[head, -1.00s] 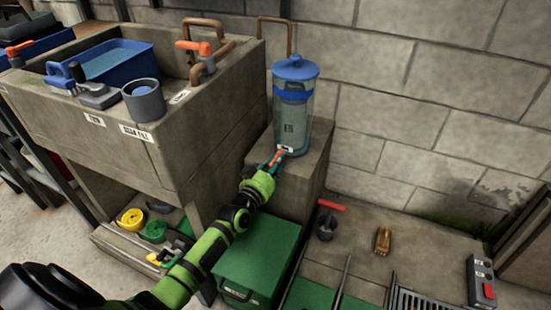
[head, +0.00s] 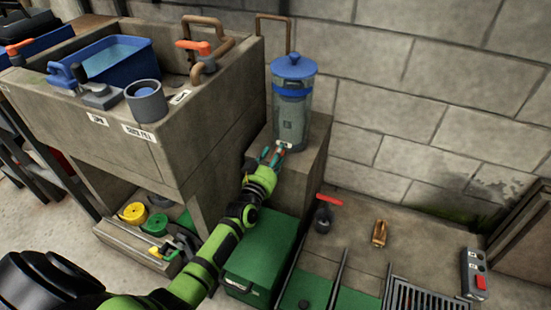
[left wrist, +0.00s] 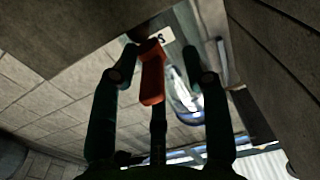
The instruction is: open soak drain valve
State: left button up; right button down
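A clear tank with a blue lid (head: 293,95) stands on a concrete block against the wall. A red lever (left wrist: 151,75) shows in the left wrist view, under a small white label with partly hidden lettering. In the head view my fingers mostly hide this lever at the tank's foot. My left gripper (head: 270,154) is at the tank's lower front. In the left wrist view the gripper (left wrist: 158,55) is open, one finger on each side of the red lever, with gaps beside it. My right gripper is not in view.
A concrete sink (head: 190,130) with a blue tub (head: 115,60) and a red-handled tap (head: 195,47) stands at left. A green box (head: 262,262) is below my forearm. Another red-handled valve (head: 326,207), a brush (head: 380,233) and a switch box (head: 474,272) are at right.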

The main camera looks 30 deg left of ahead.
pick_arm(q)
jog(key=shift+d, duration=0.2)
jog(key=shift+s+f, duration=0.15)
jog(key=shift+s, duration=0.15)
jog(key=s, duration=1.1)
jog(key=shift+s+d, duration=0.2)
jog(key=shift+d, duration=0.25)
